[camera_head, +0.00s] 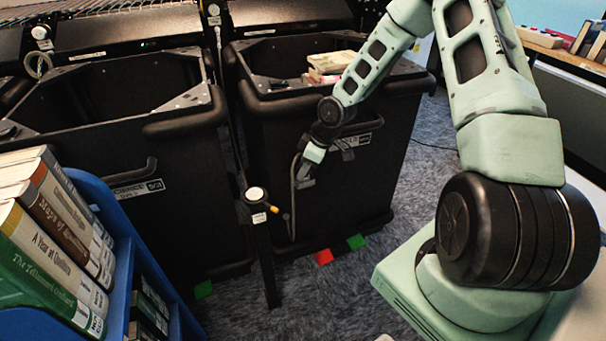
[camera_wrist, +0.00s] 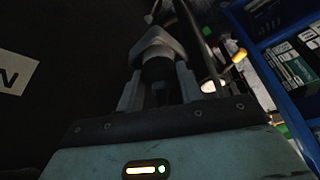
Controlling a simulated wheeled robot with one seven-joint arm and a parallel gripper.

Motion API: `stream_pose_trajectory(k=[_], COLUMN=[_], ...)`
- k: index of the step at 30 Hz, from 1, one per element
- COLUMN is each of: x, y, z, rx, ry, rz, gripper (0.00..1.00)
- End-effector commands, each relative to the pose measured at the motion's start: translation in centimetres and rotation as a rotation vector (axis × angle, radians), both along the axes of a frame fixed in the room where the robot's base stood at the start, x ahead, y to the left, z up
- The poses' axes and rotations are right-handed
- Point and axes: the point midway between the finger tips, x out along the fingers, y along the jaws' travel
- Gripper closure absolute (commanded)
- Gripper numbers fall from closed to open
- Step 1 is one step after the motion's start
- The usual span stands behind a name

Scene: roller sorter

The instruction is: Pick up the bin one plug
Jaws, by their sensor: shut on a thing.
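My gripper (camera_head: 304,178) hangs low in front of the right black bin (camera_head: 330,205), beside a dark cord (camera_head: 292,205). In the wrist view my gripper (camera_wrist: 158,92) is shut on the plug (camera_wrist: 157,45), a grey, blocky piece with a dark, round part between the fingers. A thin cord runs up from behind it. The plug's far side is hidden, and in the head view it is too small and covered to make out clearly.
A short black post (camera_head: 262,245) with a white top stands just left of my gripper. Another black bin (camera_head: 150,215) is at left. A blue cart (camera_head: 120,235) of books fills the lower left. Books (camera_head: 333,63) show in the right bin. Carpet lies between.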

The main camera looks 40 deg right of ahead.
Motion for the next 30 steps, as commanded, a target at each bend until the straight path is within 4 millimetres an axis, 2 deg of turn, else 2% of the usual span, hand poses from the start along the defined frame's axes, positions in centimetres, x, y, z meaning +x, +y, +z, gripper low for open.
stream_pose_trajectory(k=[8, 11, 17, 19, 30], x=[0.0, 0.0, 0.1, -1.4, -10.0], y=[0.0, 0.0, -0.1, 0.4, 2.9], z=[0.4, 1.2, 4.0, 3.5, 3.4], rx=[0.000, -0.001, -0.001, -0.002, -0.003], ry=[-0.001, -0.001, -0.003, 0.002, 0.002], rz=[0.000, 0.000, -0.002, 0.002, 0.002], gripper=[0.91, 0.91, 0.91, 0.91, 0.91])
